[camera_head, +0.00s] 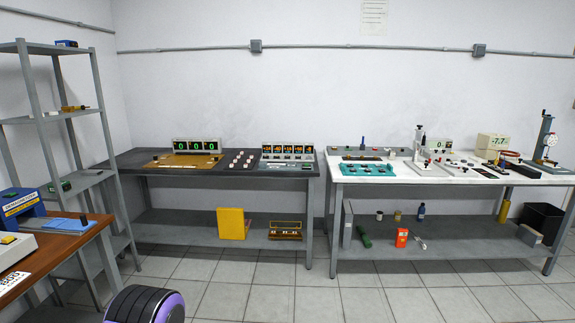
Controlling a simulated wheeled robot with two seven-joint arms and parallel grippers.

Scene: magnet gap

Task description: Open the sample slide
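I cannot make out with certainty which thing is the sample slide. A blue device with a yellow label (20,205) stands on the wooden table at the left edge, with a light-blue flat piece (68,225) beside it. Neither of my grippers is in view.
A dark bench (140,165) holds display units (197,146) and a brown panel (184,161). A white bench (395,178) stands right of it, with a teal tray (367,169). A grey shelf rack (65,116) is at left.

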